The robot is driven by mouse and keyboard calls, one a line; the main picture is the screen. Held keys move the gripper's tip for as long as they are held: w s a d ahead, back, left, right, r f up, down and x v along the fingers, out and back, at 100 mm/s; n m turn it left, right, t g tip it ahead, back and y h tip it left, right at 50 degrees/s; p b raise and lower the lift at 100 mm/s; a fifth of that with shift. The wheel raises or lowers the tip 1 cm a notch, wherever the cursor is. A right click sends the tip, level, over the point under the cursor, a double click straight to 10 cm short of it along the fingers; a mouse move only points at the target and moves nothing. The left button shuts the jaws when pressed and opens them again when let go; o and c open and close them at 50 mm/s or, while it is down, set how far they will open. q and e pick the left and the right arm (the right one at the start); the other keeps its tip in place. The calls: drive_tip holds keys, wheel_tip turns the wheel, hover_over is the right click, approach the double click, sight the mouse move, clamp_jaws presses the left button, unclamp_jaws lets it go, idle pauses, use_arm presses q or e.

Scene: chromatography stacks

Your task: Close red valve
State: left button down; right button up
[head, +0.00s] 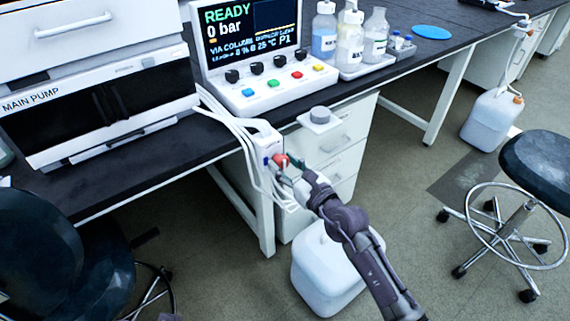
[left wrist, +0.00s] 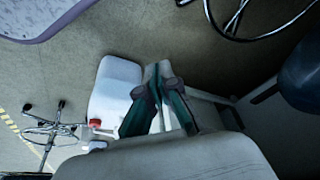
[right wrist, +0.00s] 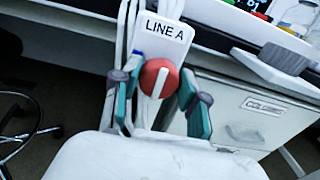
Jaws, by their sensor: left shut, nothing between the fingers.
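The red valve (right wrist: 158,78) is a round knob with a pale bar across it, below a white "LINE A" label (right wrist: 164,29). In the head view the red valve (head: 281,160) sits on a white bracket beside the bench edge. My right gripper (head: 288,170) is at the valve. In the right wrist view its two fingers (right wrist: 159,85) stand apart, one on each side of the knob, with tips near its edges. Whether both touch it is unclear. My left gripper (left wrist: 157,90) shows in the left wrist view with its fingertips together and empty; it points at the floor.
A control console (head: 262,87) reads "READY 0 bar". White tubes (head: 246,150) run close beside the valve. A grey round knob on a plate (head: 320,116) juts out to its right. A white jug (head: 325,265) stands below. Stools (head: 548,165) stand at both sides.

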drive_tip(key=shift+c, duration=1)
drive_tip(key=m+p, duration=0.2)
drive_tip(key=shift+r+m+p, duration=0.15)
drive_tip(key=shift+m+p, duration=0.15)
drive_tip(key=shift+p, duration=0.1)
drive_tip(key=m+p, duration=0.2)
drive_tip(key=m, duration=0.1)
drive_tip(key=shift+d+m, duration=0.1)
drive_tip(key=shift+m, duration=0.3)
use_arm(q)
wheel_tip(320, 180, down, 18)
drive_tip(key=s+g, duration=0.1)
use_arm(e)
drive_tip(key=shift+w+f+m, duration=0.1)
drive_tip(key=shift+f+m, duration=0.1)
drive_tip(key=shift+m, duration=0.2)
use_arm(q)
drive_tip(key=shift+s, duration=0.1)
use_arm(e)
drive_tip(key=o, duration=1.1)
use_arm(q)
drive_tip(key=shift+d, duration=0.1)
use_arm(e)
drive_tip(key=shift+d, duration=0.1)
drive_tip(key=v, duration=1.2)
